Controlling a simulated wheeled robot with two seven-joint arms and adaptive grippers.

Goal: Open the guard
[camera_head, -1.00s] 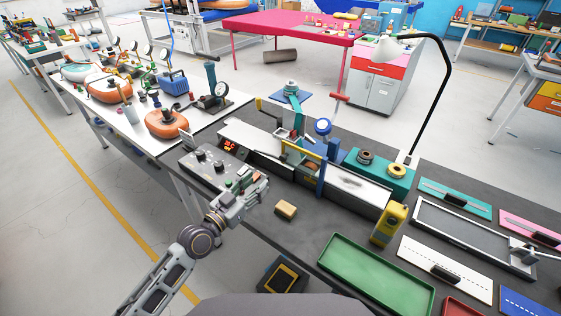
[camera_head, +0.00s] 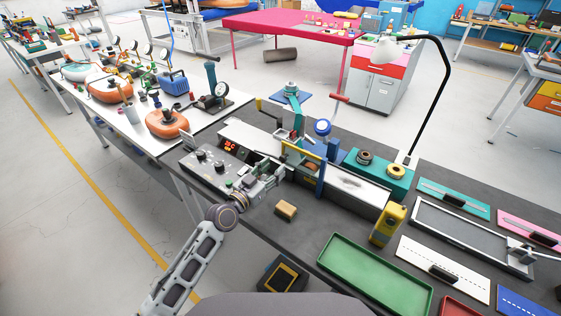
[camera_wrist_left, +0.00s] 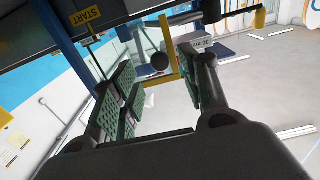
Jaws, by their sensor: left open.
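A guard with a yellow bar (camera_head: 303,150) stands on the welding machine at the bench's middle, beside a blue upright (camera_head: 321,178). My left gripper (camera_head: 277,174) is just left of and below the yellow bar, in front of the machine. In the left wrist view its two green-padded fingers (camera_wrist_left: 165,95) are apart with nothing held between them. A yellow bent bar (camera_wrist_left: 168,42) and a dark round knob (camera_wrist_left: 160,62) show beyond the fingertips, between them. I cannot tell whether either finger touches anything. My right gripper is not in view.
A grey control box (camera_head: 215,168) with knobs and a red display lies left of the gripper. A tan block (camera_head: 286,209) is in front. A yellow device (camera_head: 388,223) and a green tray (camera_head: 375,277) are to the right. A START label (camera_wrist_left: 85,16) shows in the wrist view.

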